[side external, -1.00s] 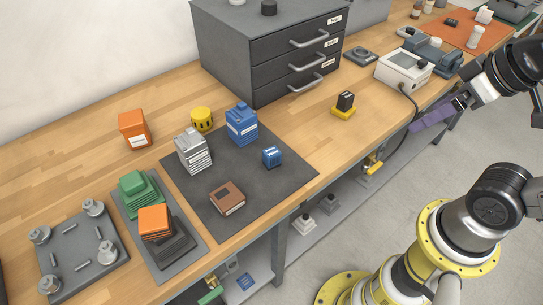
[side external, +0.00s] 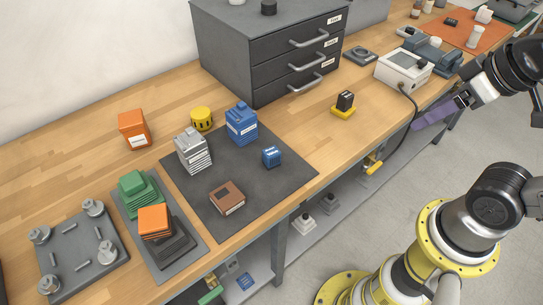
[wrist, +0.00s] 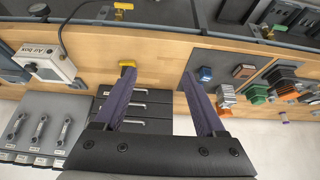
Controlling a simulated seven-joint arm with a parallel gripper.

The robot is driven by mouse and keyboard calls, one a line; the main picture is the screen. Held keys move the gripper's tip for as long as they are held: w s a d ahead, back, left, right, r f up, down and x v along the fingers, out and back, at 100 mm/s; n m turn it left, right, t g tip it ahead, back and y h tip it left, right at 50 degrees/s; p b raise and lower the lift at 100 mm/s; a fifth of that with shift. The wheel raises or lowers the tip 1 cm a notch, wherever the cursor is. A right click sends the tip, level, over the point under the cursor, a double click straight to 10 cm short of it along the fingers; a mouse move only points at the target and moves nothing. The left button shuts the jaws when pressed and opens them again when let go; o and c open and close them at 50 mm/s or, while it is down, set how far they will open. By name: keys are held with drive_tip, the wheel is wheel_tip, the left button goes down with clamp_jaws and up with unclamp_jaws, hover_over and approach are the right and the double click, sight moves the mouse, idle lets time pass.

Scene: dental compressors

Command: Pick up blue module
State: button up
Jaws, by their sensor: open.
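A large blue ribbed block (side external: 242,124) with a white label stands at the back of the dark mat (side external: 285,185) in the side view. A small blue block (side external: 271,157) sits to the front right of it, and a small blue block also shows beside the right finger in the wrist view (wrist: 205,74). I cannot tell which one is the blue module. My gripper (side external: 418,126) has purple fingers and is at the right of the side view, far from both blocks. In the wrist view its fingers (wrist: 158,75) are apart with nothing between them.
A grey ribbed block (side external: 193,150) and a brown block (side external: 227,197) share the mat. A dark drawer cabinet (side external: 290,60) stands behind. A black block on a yellow base (side external: 343,107) and a white box with a cable (side external: 403,69) are to the right.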

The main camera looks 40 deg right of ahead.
drive_tip(key=w+a+r+n, duration=0.1)
drive_tip(key=w+r+n, duration=0.5)
drive_tip(key=n, duration=0.1)
drive_tip(key=n+g, duration=0.6)
drive_tip(key=n, duration=0.3)
hover_over(272, 151)
wheel_tip(272, 151, down, 12)
drive_tip(key=f, duration=0.7)
drive_tip(key=shift+s+a+f, duration=0.1)
drive_tip(key=shift+a+f, duration=0.1)
drive_tip(key=shift+f, duration=0.2)
drive_tip(key=shift+d+f, duration=0.15)
drive_tip(key=shift+f, duration=2.4)
clamp_jaws()
